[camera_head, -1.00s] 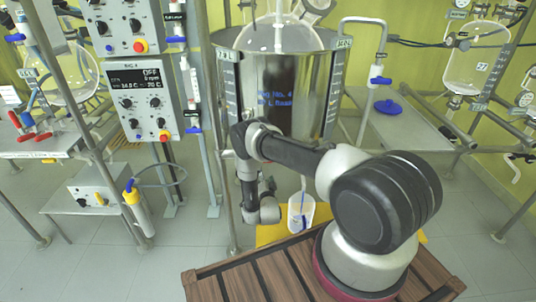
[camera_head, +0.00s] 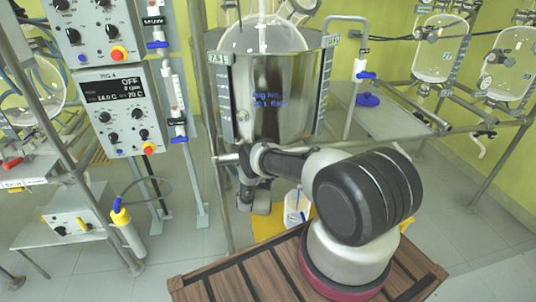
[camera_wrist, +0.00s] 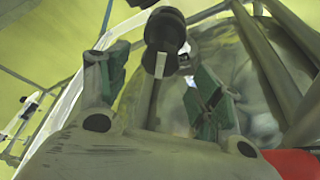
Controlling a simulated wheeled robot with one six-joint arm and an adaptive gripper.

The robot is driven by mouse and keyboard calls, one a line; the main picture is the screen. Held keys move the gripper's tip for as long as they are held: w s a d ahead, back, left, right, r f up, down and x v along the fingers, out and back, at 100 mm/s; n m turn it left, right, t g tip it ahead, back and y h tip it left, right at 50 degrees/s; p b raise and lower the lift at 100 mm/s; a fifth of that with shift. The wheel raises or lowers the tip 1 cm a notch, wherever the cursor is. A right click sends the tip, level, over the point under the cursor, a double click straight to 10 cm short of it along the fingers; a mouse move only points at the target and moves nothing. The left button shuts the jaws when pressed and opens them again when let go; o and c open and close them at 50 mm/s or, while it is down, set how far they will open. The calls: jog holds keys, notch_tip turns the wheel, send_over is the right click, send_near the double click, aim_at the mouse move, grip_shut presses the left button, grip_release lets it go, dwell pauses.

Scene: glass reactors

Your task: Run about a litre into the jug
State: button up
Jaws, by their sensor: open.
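The jug (camera_head: 297,208) is a clear, pale vessel standing low under the reactor, partly hidden by my arm. The steel reactor vessel (camera_head: 278,92) with a glass dome stands above and behind it, with blue writing on its front. My gripper shows in the wrist view (camera_wrist: 160,88), with its two green-padded fingers apart. A black round-headed part (camera_wrist: 165,30) with a pale stem shows between and beyond the fingers; I cannot tell whether they touch it. In the head view the end of my arm hangs left of the jug, below the vessel. The liquid level in the jug is unclear.
A yellow mat (camera_head: 265,226) lies under the jug. A control box (camera_head: 122,108) reading OFF stands left, with a metal post (camera_head: 220,185) near my arm. A side table (camera_head: 395,118) with a blue lid (camera_head: 367,99) stands right. Bare floor (camera_head: 470,260) shows at right.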

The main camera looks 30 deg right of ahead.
jog(key=x, duration=0.5)
jog(key=shift+w+d, duration=0.15)
jog(key=shift+w, duration=0.1)
jog(key=c, duration=1.1)
